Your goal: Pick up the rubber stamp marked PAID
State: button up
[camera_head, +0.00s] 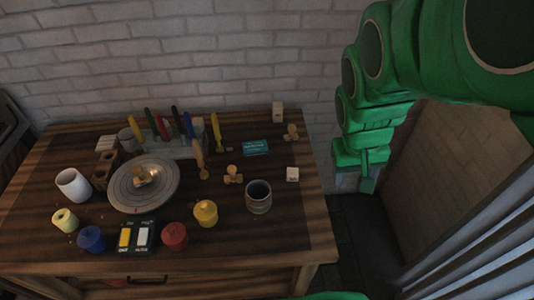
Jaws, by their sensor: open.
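Small wooden objects shaped like stamps stand on the table (300,222): one wooden stamp (233,175) right of the middle, and another (291,132) near the back right edge. A third wooden piece (141,176) sits on the grey round turntable (120,201). All are too small to read a PAID mark. My gripper (356,182) hangs off the table's right side, apart from every object. It is open, and nothing shows in it.
A grey-blue cup (258,197) and a pale cube (292,174) are near the right stamps. A teal card (255,148) lies behind. Paint pots, including a yellow one (205,213), line the front. Upright coloured tools stand in a rack (180,150) at the back. The table's right front corner is clear.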

jog(key=w+d+f+n+t, duration=0.1)
jog(key=w+d+f+t, duration=0.15)
jog(key=w, duration=0.75)
jog(key=w+d+f+n+t, duration=0.1)
jog(key=w+d+f+t, duration=0.2)
jog(key=w, duration=0.6)
jog(key=w+d+f+n+t, duration=0.1)
jog(key=w+d+f, duration=0.3)
jog(key=w, duration=0.6)
jog(key=n+t+y, duration=0.2)
jog(key=t+y, duration=0.2)
jog(key=y, duration=0.5)
send_near(291, 132)
jog(key=shift+g, duration=0.25)
jog(key=w, duration=0.1)
jog(key=w+f, duration=0.1)
jog(key=w, duration=0.3)
jog(key=shift+f, duration=0.3)
jog(key=shift+a+f+y, duration=0.1)
jog(key=shift+a+y, duration=0.3)
jog(key=shift+a, duration=0.15)
jog(key=shift+a+r+x, duration=0.15)
jog(key=shift+x, duration=1.75)
jog(key=shift+a+r+x, duration=0.1)
jog(key=shift+r+x, duration=0.05)
jog(key=shift+x, duration=1.75)
jog(key=c, duration=1.1)
